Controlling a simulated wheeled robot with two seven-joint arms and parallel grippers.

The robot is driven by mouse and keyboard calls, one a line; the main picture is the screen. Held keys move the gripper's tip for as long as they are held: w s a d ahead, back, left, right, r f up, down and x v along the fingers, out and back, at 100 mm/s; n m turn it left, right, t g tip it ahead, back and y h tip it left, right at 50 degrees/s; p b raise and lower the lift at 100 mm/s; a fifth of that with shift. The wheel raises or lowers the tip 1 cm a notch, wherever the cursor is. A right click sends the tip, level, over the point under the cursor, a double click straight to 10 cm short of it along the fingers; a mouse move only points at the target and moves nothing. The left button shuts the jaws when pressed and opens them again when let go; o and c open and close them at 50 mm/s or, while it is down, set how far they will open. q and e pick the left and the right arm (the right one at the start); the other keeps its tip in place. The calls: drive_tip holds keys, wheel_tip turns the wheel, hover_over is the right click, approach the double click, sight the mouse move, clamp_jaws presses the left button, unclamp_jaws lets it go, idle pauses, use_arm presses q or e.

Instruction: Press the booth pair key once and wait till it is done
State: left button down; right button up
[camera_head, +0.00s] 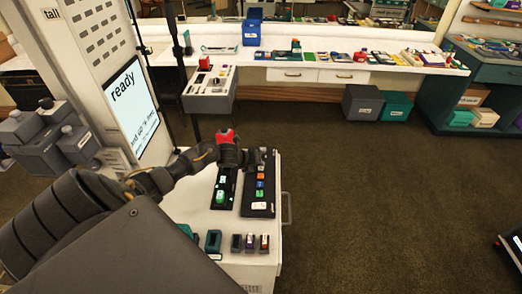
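A white cabinet (182,205) stands in front of me with two dark key strips on top. The left strip (228,176) has a lit green key (221,197). The right strip (268,162) carries several small coloured keys and a white label. I cannot tell which key is the booth pair key. My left arm reaches in from the left, and my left gripper (243,158) is over the far part of the strips. Its fingers are too small and dark to tell open from shut. A screen (131,108) at the left reads "ready". My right gripper is out of view.
Small coloured blocks (250,242) stand at the cabinet's near edge. Grey boxes (42,138) are at the left by the white tower. A long white bench (300,60) with many small items runs along the back.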

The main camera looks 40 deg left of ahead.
sight(259, 169)
use_arm(q)
drive_tip(key=shift+f+b, duration=0.4)
idle(0.4)
drive_tip(key=shift+r, duration=0.1)
drive_tip(key=shift+r+p, duration=0.4)
drive_tip(key=shift+r, duration=0.35)
drive_tip(key=shift+r+p, duration=2.1)
drive_tip(key=shift+r, duration=0.45)
drive_tip(key=shift+f, duration=0.1)
drive_tip(key=shift+s, duration=0.1)
